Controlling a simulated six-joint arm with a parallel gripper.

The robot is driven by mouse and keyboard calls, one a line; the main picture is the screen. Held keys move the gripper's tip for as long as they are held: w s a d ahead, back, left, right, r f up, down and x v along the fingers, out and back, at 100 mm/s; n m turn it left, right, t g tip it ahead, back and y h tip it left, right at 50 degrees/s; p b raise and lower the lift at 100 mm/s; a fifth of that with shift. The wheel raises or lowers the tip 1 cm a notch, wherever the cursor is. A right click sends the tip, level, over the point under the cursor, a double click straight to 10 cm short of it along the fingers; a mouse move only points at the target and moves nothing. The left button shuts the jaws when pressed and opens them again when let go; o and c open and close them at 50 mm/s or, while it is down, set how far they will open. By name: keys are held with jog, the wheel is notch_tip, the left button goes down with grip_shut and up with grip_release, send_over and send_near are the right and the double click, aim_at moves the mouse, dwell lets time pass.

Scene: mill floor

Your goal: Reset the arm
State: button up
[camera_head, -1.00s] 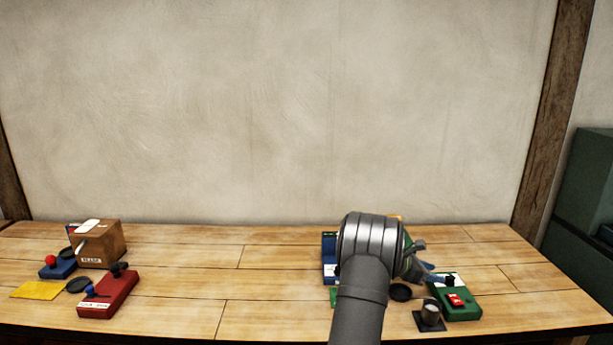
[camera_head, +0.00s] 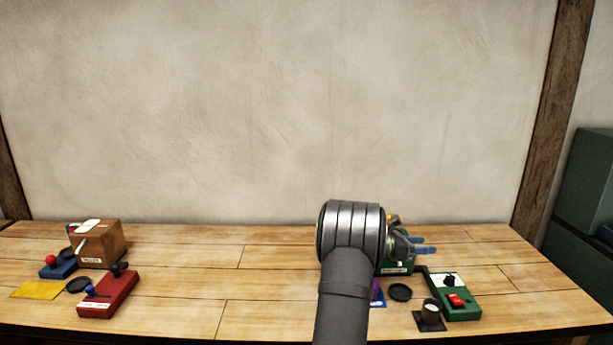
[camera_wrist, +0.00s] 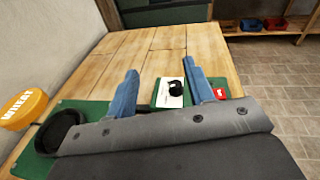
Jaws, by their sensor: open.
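My gripper (camera_head: 432,245) is open and empty at the right half of the bench. Its two blue fingers point right, above and behind the green box (camera_head: 461,306). In the wrist view the fingers (camera_wrist: 163,84) are spread apart, with the green box, its white label, black knob (camera_wrist: 175,87) and red switch (camera_wrist: 220,93) beyond them. My grey wrist hides part of the bench in the head view.
Near my gripper are a black disc (camera_head: 400,292), a dark block with a grey knob (camera_head: 430,314) and a yellow WHEAT disc (camera_wrist: 22,108). A cardboard box (camera_head: 100,245), red box (camera_head: 108,295) and yellow cloth (camera_head: 38,290) lie left. The bench's middle is clear.

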jog(key=shift+w+d+r+n+h, duration=0.15)
jog(key=shift+d+r+h, duration=0.1)
jog(key=shift+d+r, duration=0.2)
jog(key=shift+w+d+r+n+h, duration=0.15)
jog(key=shift+d+r+h, duration=0.1)
jog(key=shift+d+r, duration=0.15)
jog(key=s+a+f+m+g+y, duration=0.1)
jog(key=s+a+f+m+y, duration=0.2)
jog(key=a+f, duration=0.4)
jog(key=shift+n+y, duration=0.5)
jog(key=x, duration=0.9)
jog(key=shift+w+d+f, duration=0.1)
jog(key=shift+d+f, duration=0.1)
jog(key=shift+d, duration=0.15)
jog(key=shift+w+d+f, duration=0.15)
jog(key=shift+d+f, duration=0.1)
jog(key=shift+d, duration=0.4)
